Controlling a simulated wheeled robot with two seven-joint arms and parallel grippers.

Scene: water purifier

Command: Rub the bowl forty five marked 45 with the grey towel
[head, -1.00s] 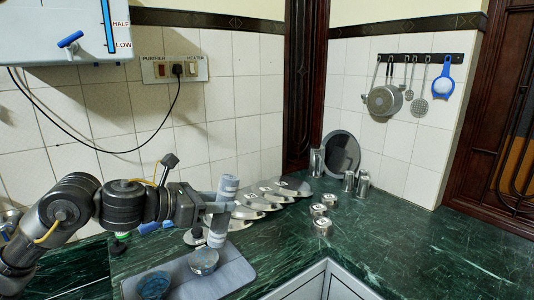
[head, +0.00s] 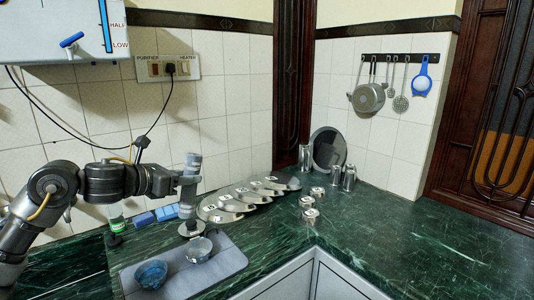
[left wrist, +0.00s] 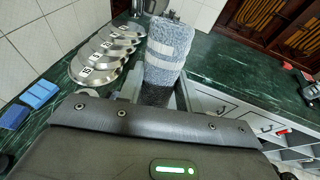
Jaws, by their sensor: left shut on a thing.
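The grey towel (head: 189,198) is a rolled, striped cloth held upright in my left gripper (head: 187,182). It also shows in the left wrist view (left wrist: 168,52), gripped at its lower part. The left gripper is shut on it. I cannot read a 45 on either bowl. My right gripper is not in view.
Several numbered metal plates (head: 231,206) lie in a row by the wall. Small labelled metal containers (head: 310,215) and steel cups (head: 349,178) stand to the right. The green counter (head: 400,230) is clear at right.

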